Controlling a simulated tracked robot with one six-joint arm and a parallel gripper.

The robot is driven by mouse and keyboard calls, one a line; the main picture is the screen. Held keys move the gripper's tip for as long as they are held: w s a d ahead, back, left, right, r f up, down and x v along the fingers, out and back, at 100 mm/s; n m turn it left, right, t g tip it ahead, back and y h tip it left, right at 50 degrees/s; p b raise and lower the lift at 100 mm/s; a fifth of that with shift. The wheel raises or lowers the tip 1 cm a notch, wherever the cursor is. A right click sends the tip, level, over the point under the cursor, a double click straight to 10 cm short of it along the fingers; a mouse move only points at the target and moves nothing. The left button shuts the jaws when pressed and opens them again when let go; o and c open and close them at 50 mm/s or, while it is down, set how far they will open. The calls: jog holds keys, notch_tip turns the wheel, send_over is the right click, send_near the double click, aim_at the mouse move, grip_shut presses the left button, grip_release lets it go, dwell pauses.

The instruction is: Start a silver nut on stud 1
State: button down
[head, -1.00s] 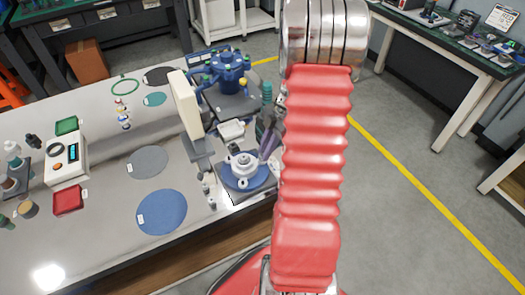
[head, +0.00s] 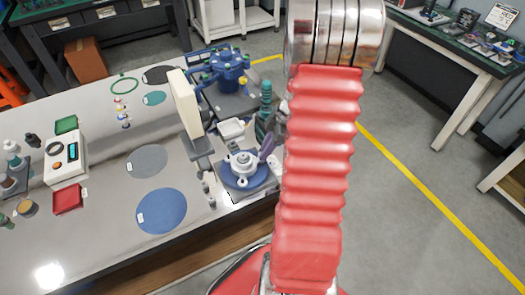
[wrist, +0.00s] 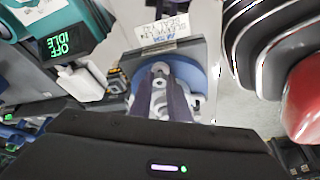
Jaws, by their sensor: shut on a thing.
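A pale metal fitting with a raised centre and several lobes (head: 243,165) sits on a round blue base (head: 236,183) at the front right of the bench. It also shows ahead of my gripper in the wrist view, on the blue disc (wrist: 193,72). My gripper (head: 264,155) is at the right side of the fitting, close to it. In the wrist view its two long dark fingers (wrist: 160,82) point at the fitting and are shut on a small silver piece, taken as the silver nut. The nut is too small to outline clearly. Stud 1 cannot be told apart.
A tall beige-topped column (head: 184,103) stands left behind the fitting, with a blue multi-post device (head: 222,70) behind. Small dark pegs (head: 208,190) stand at its left. A blue mat (head: 162,211) and grey mat (head: 148,161) lie flat farther left. A handwritten label (wrist: 165,30) stands beyond the disc.

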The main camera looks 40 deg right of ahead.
jog(key=m, duration=0.1)
jog(key=m+h, duration=0.1)
jog(key=m, duration=0.1)
jog(key=shift+s+a+f+t, duration=0.1)
jog(key=shift+s+a+t, duration=0.1)
jog(key=shift+t, duration=0.1)
jog(key=shift+a+m+h, duration=0.15)
jog(key=shift+m+h, duration=0.25)
jog(key=shift+m, duration=0.6)
jog(key=c, duration=1.6)
grip_release()
jog(key=shift+t, duration=0.3)
notch_tip(320, 180, up, 9)
jog(key=shift+s+r, duration=0.1)
